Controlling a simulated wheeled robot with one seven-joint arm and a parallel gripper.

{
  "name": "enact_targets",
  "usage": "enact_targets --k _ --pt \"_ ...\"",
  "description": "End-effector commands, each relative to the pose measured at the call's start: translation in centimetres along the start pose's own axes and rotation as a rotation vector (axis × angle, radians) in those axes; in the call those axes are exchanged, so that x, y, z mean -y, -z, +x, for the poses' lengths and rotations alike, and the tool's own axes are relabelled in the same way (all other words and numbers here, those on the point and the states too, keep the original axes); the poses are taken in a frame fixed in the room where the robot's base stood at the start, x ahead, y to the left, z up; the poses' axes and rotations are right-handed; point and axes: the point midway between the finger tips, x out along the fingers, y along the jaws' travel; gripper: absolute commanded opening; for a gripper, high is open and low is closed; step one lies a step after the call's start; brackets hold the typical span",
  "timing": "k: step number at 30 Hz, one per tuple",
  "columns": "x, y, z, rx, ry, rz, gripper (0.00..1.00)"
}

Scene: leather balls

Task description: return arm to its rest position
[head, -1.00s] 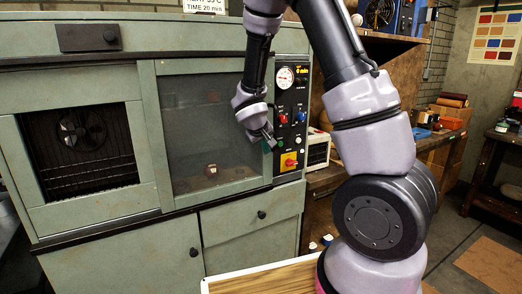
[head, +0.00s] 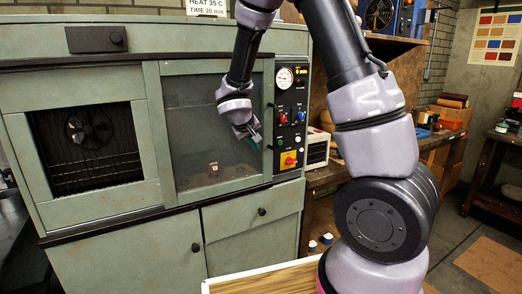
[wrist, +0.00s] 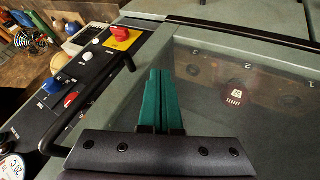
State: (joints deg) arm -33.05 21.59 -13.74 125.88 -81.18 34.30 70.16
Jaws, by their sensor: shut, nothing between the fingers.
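My gripper (head: 252,140) hangs in front of the right glass door of the green cabinet (head: 130,235), left of the control panel. In the wrist view its green fingers (wrist: 160,76) lie side by side, shut and empty. My arm rises from the right, bends over the top of the picture and comes down to the gripper. The glass door (head: 218,120) is closed, and a small dark red thing (wrist: 235,96) shows behind it.
The control panel (head: 291,110) has a dial, buttons and a red knob (wrist: 124,34) on a yellow plate. A black door handle (wrist: 75,108) lies close to the fingers. A light-rimmed wooden board (head: 262,280) is low in front. A workbench (head: 325,180) stands right of the cabinet.

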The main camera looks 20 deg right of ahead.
Motion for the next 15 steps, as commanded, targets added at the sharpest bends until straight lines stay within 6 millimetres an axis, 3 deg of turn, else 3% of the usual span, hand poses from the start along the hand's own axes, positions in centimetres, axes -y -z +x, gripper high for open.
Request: enact_targets --k 6,12,15 --pt "0.1 0.0 -4.2 -0.003 0.004 -0.001 0.0" --pt "0.1 0.0 -6.0 0.0 0.003 0.0 0.0" --pt "-1.0 -0.3 -6.9 0.012 0.008 0.026 0.0"
